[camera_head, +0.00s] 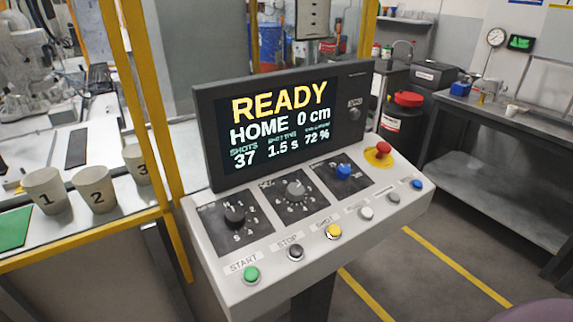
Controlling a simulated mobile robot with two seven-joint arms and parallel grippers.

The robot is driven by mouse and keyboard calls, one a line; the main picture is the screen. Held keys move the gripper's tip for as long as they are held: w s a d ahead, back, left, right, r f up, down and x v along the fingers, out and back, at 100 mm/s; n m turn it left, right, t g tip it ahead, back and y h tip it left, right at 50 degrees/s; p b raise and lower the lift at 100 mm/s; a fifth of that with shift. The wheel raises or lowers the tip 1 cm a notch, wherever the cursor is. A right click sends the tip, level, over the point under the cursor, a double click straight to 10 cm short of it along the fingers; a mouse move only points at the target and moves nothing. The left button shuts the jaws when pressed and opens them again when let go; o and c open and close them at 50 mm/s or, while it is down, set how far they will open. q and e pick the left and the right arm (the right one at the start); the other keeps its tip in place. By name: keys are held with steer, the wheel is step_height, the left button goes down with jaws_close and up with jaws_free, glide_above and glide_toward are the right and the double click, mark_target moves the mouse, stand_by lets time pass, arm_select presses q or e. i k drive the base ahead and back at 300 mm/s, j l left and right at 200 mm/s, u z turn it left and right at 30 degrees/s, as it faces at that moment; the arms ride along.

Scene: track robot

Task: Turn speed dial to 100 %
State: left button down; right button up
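The control console (330,243) stands in the middle with a tilted light-grey panel. Three knobs sit on dark plates along it: a black dial (235,215) at left, a grey dial (295,189) in the middle and a blue knob (344,171) at right. Their labels are too small to read, so I cannot tell which is the speed dial or its exact setting. The screen (281,128) behind them reads READY, HOME 0 cm, 37, 1.5 s and 72 %. Neither of my grippers is in view.
Green START (251,274), black STOP (296,252) and yellow (334,231) buttons line the panel's front edge, with more beyond. A red mushroom button (383,149) is at right. Yellow frame posts and numbered cups (95,189) stand left. A metal bench (500,122) is at right.

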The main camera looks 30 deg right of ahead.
mark_target(343, 171)
steer(key=z, duration=1.25)
